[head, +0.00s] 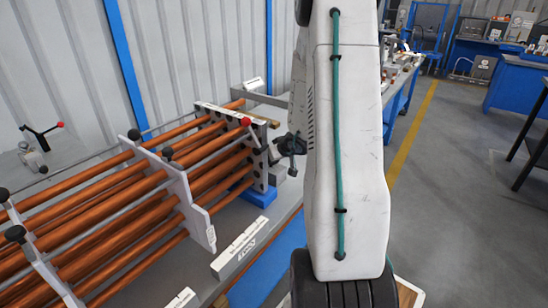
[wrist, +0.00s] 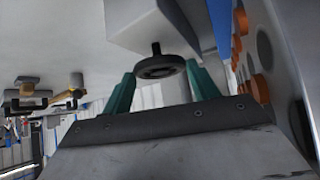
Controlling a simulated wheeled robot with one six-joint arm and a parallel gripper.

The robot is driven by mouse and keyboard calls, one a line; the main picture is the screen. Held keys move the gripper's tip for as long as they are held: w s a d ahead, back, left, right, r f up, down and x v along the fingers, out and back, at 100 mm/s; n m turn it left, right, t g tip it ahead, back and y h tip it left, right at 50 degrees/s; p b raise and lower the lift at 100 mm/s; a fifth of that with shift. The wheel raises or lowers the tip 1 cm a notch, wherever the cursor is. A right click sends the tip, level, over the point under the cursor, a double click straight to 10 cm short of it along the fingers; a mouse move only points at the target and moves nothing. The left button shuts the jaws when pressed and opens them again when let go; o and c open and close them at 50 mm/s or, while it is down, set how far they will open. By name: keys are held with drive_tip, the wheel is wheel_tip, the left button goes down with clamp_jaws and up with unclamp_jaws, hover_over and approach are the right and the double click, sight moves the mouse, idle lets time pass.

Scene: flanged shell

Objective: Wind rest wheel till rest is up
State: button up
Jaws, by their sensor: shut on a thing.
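The rest wheel (wrist: 160,67) is a small dark handwheel on a short stem under a pale grey block (wrist: 150,22) in the wrist view. My gripper (wrist: 161,73) has its two green fingers on either side of the wheel's rim, shut on it. In the head view my gripper (head: 291,145) is a small dark shape beside the end plate (head: 235,130) of the tube bundle, and the wheel cannot be made out there. Which part is the rest, and how high it stands, I cannot tell.
The bundle of copper tubes (head: 120,205) with its grey baffles (head: 178,190) fills the left of the head view. Black and red knobs stick up around it. White label blocks (head: 240,247) lie along the bench edge. Open floor (head: 445,190) lies to the right.

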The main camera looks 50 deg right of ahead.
drive_tip(key=o, duration=1)
drive_tip(key=shift+c, duration=0.2)
drive_tip(key=shift+r, duration=0.1)
drive_tip(key=v, duration=0.7)
drive_tip(key=shift+s+r, duration=0.2)
drive_tip(key=shift+s, duration=0.05)
drive_tip(key=shift+a, duration=0.15)
